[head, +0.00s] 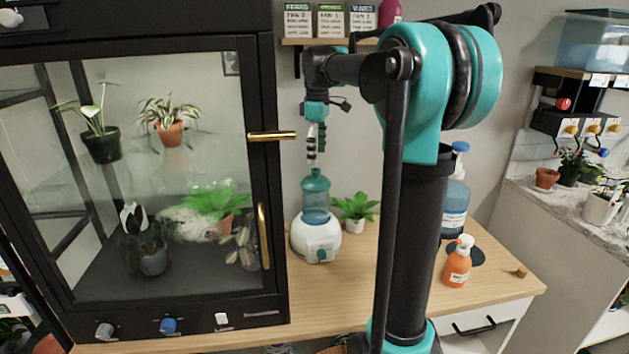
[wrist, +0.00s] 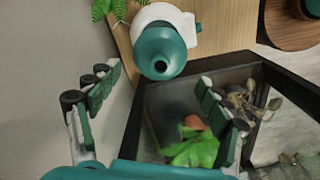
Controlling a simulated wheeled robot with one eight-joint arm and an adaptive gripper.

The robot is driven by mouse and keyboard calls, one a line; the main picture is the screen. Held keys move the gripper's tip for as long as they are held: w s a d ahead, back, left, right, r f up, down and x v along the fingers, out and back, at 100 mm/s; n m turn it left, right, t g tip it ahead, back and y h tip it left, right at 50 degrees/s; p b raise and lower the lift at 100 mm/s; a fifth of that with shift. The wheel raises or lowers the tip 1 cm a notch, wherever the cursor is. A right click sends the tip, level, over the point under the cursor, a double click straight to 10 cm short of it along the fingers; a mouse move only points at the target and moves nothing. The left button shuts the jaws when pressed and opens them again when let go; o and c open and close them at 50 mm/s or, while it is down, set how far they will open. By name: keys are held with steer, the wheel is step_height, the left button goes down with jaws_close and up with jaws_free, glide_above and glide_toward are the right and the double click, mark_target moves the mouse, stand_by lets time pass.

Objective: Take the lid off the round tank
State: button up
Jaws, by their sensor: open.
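The round tank (head: 315,215) is a translucent blue vessel seated upright on a white base (head: 303,236) with a teal knob, on the wooden table. Its teal lid (head: 315,183), with a narrow neck on top, is on the tank. From above, the lid shows in the wrist view (wrist: 158,48) as a teal dome with a dark opening. My gripper (head: 312,158) hangs pointing down just above the lid, apart from it. In the wrist view its two fingers (wrist: 158,108) are spread wide and empty, with the lid ahead of them.
A black-framed glass plant cabinet (head: 268,190) with brass handles stands close on the left. A small potted plant (head: 355,209) is right behind the base. A blue pump bottle (head: 455,205) and an orange bottle (head: 458,263) stand farther right.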

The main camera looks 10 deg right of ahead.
mark_target(316, 170)
step_height(316, 170, down, 7)
steer(key=shift+a+r, duration=0.15)
steer(key=shift+c, duration=0.5)
steer(key=c, duration=1.2)
